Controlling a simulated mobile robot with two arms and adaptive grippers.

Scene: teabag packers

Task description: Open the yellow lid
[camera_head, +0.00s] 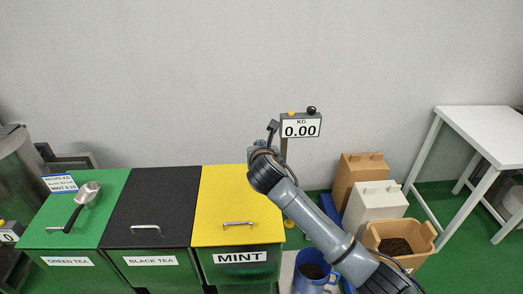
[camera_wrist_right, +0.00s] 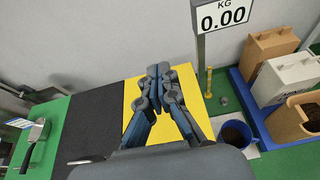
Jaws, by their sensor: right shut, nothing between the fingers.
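The yellow lid (camera_head: 222,205) lies shut on the mint bin (camera_head: 240,265), whose front label reads MINT. A silver handle (camera_head: 237,224) runs across the lid near its front edge. My right arm reaches in from the lower right of the head view, and my right gripper (camera_head: 272,132) is raised at the lid's right edge, near the scale display. In the right wrist view my right gripper (camera_wrist_right: 158,72) is shut and empty, with the yellow lid (camera_wrist_right: 190,80) behind and below it. The handle is not visible in the wrist view. My left gripper is in neither view.
A black lid (camera_head: 150,208) and a green lid (camera_head: 110,190) with a metal scoop (camera_head: 88,192) lie left of the yellow one. A scale display (camera_head: 300,128) reads 0.00. A blue bucket (camera_head: 312,270), paper bags (camera_head: 362,172) and a tan tub (camera_head: 410,231) stand right.

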